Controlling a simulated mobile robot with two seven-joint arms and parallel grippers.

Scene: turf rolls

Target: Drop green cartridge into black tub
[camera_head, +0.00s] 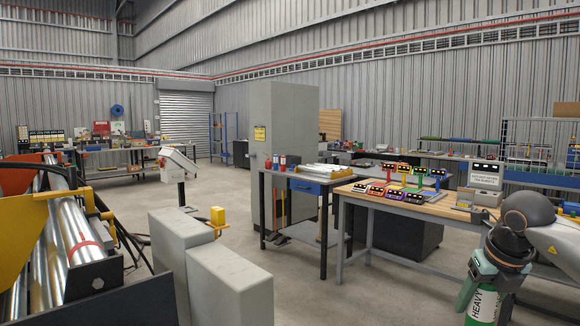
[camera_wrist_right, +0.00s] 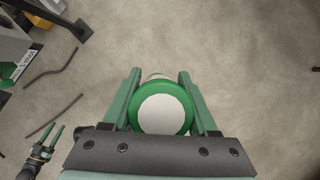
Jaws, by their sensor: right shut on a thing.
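The green cartridge (camera_head: 483,307), a cylinder with a white label reading "HEAVY", hangs at the lower right of the head view, cut off by the bottom edge. My right gripper (camera_head: 492,278) is shut on it. In the right wrist view the cartridge (camera_wrist_right: 162,113) shows its round white end with a green rim, between the two fingers, above bare floor. My left gripper (camera_wrist_right: 53,134) shows small at the lower left of the right wrist view, fingers apart and empty. I cannot identify the black tub for certain in either view.
A wooden-topped workbench (camera_head: 372,203) with coloured stands lies left of my right arm. A dark box (camera_head: 405,237) stands under it. Grey blocks (camera_head: 228,288) and a roller machine (camera_head: 75,240) are at the left. Concrete floor is open between them.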

